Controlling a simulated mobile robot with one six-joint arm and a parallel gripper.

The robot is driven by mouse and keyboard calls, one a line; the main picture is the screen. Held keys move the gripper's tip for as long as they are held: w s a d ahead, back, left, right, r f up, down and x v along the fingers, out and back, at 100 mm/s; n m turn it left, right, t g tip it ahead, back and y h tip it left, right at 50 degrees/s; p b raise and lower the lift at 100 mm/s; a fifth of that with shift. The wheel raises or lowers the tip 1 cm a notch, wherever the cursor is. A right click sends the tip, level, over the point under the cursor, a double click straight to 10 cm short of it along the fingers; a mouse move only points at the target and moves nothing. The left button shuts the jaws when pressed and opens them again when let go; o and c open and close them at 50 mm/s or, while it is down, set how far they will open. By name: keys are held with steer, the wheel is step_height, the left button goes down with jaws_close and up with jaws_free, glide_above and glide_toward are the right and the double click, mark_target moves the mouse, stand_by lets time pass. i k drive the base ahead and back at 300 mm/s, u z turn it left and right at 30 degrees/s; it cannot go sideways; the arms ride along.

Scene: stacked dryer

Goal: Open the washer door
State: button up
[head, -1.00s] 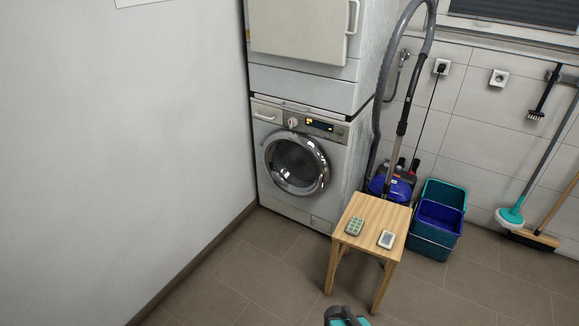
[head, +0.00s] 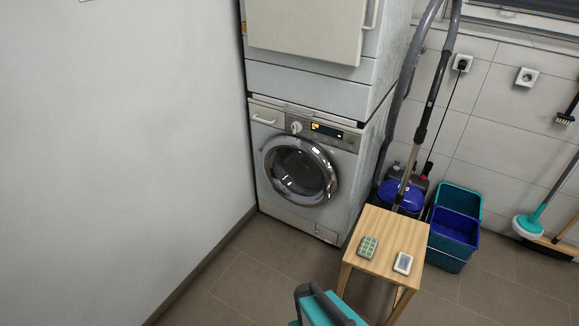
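The washer (head: 316,218) stands in the corner, under the stacked dryer. Its round door (head: 300,170), with a shiny grey ring and dark glass, faces the room and looks closed. My gripper (head: 318,299), dark and teal, shows only in part at the bottom edge of the head view. It is in front of the washer, well apart from the door, with floor showing between them. Its fingers are not clear enough to tell open from shut, and nothing held can be made out.
A wooden stool (head: 385,233) with two small devices on top stands right of my gripper, near the washer's front right. Behind it are a blue vacuum cleaner (head: 402,195) and buckets (head: 455,225). A white wall (head: 120,150) bounds the left; floor before the washer is clear.

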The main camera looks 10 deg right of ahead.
mark_target(266, 157)
steer(key=z, duration=0.05)
steer(key=i, duration=0.85)
steer(key=u, duration=0.2)
steer(key=k, duration=1.35)
steer(key=u, duration=0.8)
steer(key=i, duration=1.15)
steer(key=u, duration=0.45)
